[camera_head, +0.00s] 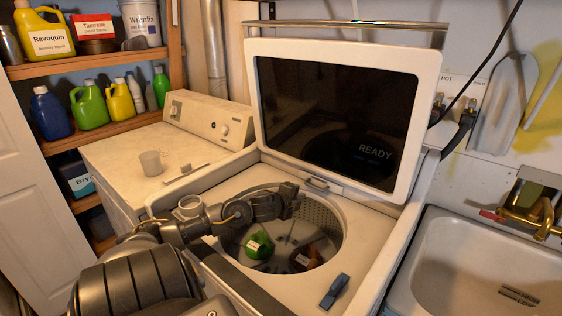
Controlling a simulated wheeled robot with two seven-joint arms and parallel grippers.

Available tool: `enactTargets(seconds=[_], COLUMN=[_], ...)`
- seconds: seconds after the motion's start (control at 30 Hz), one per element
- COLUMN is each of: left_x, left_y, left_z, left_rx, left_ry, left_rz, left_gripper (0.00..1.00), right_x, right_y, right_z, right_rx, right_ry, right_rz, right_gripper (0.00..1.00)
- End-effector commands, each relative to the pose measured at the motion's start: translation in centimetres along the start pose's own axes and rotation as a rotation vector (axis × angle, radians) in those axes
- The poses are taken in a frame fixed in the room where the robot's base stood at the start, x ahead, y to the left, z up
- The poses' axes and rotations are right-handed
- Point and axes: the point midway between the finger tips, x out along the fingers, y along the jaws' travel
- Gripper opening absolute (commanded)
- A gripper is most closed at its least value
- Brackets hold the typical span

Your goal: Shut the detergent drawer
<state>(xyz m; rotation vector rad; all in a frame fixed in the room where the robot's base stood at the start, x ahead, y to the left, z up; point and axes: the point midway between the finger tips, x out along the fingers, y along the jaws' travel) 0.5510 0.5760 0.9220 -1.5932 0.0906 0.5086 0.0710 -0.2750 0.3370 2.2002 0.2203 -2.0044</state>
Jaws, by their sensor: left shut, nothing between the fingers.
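The top-load washer (376,225) stands in the middle with its lid (426,110) raised. A small grey handle-like part (317,185) sits on the back rim below the lid. It may be the front of the detergent drawer, but I cannot tell for sure or see how far it is out. My left gripper (291,208) is shut and empty over the drum opening, a little left of and in front of that part. It appears apart from it. My left arm covers the left rim of the drum. My right gripper is out of view.
The open drum (328,222) holds a green item (259,245) and a dark red-brown item.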

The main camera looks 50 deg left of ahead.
Motion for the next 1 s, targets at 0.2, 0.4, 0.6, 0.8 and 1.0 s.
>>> enactTargets(seconds=[0.2,0.4,0.6,0.8,1.0], left_x=[-4.0,-6.7,-8.2,-8.4,-8.4], left_y=[-0.2,-0.3,-0.4,-0.4,-0.4], left_z=[-0.8,-0.9,-0.7,-0.6,-0.6], left_rx=[0.011,0.009,0.007,0.007,0.007], left_ry=[0.013,0.013,0.011,0.009,0.009], left_rz=[0.001,0.000,-0.002,-0.003,-0.002], left_gripper=[0.00,0.00,0.00,0.00,0.00], right_x=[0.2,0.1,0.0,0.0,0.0], right_y=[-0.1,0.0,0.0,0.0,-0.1], right_z=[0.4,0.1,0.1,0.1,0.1], right_rx=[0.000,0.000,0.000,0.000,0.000], right_ry=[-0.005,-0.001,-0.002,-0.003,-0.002], right_rz=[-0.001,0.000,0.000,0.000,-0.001], right_gripper=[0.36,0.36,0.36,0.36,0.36])
